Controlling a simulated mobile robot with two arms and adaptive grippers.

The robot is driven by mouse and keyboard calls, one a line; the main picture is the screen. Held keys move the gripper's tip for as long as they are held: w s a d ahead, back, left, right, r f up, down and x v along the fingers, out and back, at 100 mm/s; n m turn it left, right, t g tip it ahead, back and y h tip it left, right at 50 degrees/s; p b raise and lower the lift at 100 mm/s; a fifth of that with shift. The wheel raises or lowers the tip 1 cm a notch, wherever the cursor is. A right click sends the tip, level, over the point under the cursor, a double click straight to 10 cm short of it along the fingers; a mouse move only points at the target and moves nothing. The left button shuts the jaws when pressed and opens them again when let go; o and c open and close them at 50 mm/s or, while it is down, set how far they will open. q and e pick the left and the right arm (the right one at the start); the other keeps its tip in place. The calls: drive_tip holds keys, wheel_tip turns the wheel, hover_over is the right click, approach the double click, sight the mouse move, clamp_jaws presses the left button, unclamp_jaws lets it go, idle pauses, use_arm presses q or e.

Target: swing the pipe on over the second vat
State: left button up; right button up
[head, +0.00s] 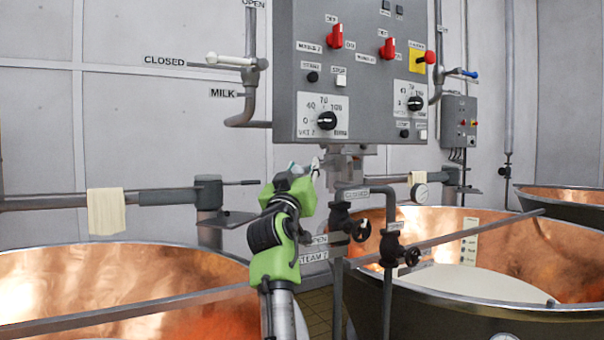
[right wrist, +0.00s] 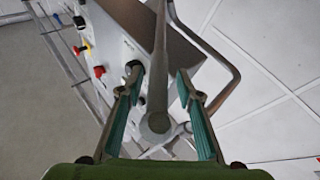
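My right gripper (head: 308,168) is raised below the grey control panel, between two copper vats. In the right wrist view, its fingers (right wrist: 156,85) are apart. A grey pipe (right wrist: 158,95) with a round end stands between them; I see gaps on both sides and cannot tell of any contact. In the head view, a grey pipe piece (head: 331,170) shows beside the fingertips, under the panel. The left vat (head: 130,275) shows bare copper wall. The right vat (head: 560,255) holds a whitish liquid (head: 480,283). I cannot tell which vat is the second. My left gripper is out of view.
The control panel (head: 365,75) with red switches hangs above my gripper. A bent milk pipe (head: 240,119) and a white-handled valve (head: 228,60) are at its left. Steam pipes with dark valves (head: 358,228) stand close at right. Bars cross both vats.

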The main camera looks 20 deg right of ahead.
wheel_tip(320, 180, up, 9)
drive_tip(key=shift+r, duration=0.1)
idle(0.3)
